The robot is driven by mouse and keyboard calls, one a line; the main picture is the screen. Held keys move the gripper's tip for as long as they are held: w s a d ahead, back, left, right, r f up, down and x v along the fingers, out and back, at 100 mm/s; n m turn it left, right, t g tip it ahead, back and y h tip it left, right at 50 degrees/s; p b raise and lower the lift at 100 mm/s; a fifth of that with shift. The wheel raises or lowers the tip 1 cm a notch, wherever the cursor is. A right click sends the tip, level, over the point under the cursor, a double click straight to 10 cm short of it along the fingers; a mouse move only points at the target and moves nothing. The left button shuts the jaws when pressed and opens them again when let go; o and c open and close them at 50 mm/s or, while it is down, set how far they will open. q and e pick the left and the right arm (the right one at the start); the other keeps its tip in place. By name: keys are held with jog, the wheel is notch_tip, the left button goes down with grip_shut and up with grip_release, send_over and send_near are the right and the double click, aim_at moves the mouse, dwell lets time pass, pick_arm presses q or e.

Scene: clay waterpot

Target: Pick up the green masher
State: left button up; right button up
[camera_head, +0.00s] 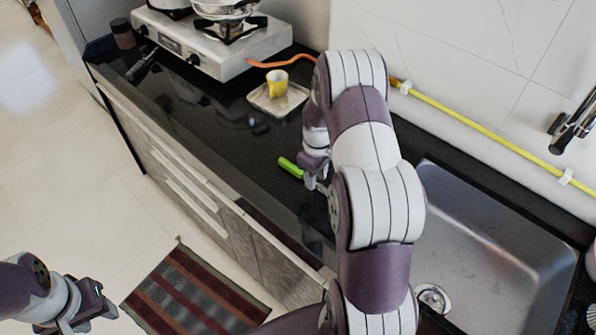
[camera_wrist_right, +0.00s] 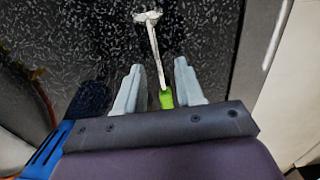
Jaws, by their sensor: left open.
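The green masher lies on the black counter. In the head view only its bright green handle (camera_head: 290,167) shows; my right arm hides the rest. In the right wrist view its pale shaft and head stretch away from the green handle (camera_wrist_right: 166,98). My right gripper (camera_head: 314,180) is low over the counter beside the handle. In the right wrist view its two fingers (camera_wrist_right: 159,66) are spread, with the handle and lower shaft between them and gaps visible. My left gripper (camera_head: 92,304) is open and empty over the floor at the lower left, away from the counter.
A yellow cup (camera_head: 277,82) stands on a small tray (camera_head: 262,103) behind the masher. A gas stove (camera_head: 215,45) with an orange hose is at the back left. A metal sink (camera_head: 480,235) is at the right. A striped mat (camera_head: 190,290) lies on the floor.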

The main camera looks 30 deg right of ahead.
notch_tip(320, 180, down, 2)
jog(key=shift+w+d+f, duration=0.1)
jog(key=shift+f, duration=0.15)
jog(key=shift+r, duration=0.1)
grip_shut()
